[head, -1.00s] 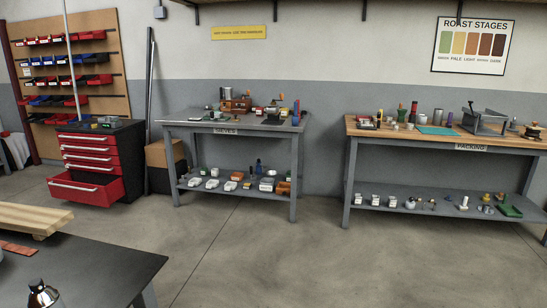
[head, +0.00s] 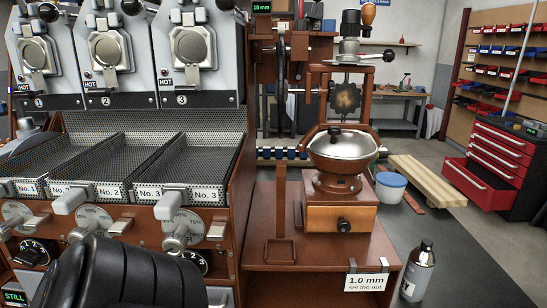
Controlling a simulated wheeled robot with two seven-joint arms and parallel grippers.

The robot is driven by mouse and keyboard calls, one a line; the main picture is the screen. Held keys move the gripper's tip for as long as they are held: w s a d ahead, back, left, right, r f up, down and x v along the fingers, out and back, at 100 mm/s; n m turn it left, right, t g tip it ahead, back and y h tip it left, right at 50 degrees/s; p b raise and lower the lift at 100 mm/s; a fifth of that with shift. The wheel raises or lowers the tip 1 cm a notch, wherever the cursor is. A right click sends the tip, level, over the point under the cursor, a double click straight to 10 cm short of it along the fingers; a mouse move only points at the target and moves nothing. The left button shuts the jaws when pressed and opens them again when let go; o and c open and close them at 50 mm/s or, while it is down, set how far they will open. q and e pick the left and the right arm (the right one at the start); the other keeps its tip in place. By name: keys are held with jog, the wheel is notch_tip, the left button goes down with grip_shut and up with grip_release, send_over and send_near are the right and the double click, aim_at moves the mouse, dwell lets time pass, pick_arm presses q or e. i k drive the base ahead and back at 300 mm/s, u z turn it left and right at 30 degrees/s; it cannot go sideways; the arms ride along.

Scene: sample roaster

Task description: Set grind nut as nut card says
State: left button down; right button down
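The nut card (head: 365,282) is clipped to the front edge of the brown wooden stand and reads "1.0 mm set the nut". Above it stands a grinder with a wooden drawer box (head: 338,216), a silver domed hopper (head: 341,146) and a dark toothed wheel (head: 345,98). A metal crank with an orange-brown knob (head: 369,14) tops the grinder. Silver metal parts sit under the crank; I cannot tell which is the grind nut. A small green display (head: 262,7) at the top seems to read "10 mm", its decimal point unclear.
The three-barrel roaster (head: 106,50) with "HOT" labels and mesh trays (head: 118,162) fills the left. A silver bottle (head: 418,270) and a white-and-blue tub (head: 390,188) are right of the grinder. A red drawer cabinet (head: 497,165) stands farther right with its bottom drawer open.

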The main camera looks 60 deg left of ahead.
aim_at(350, 46)
jog(key=u, duration=1.55)
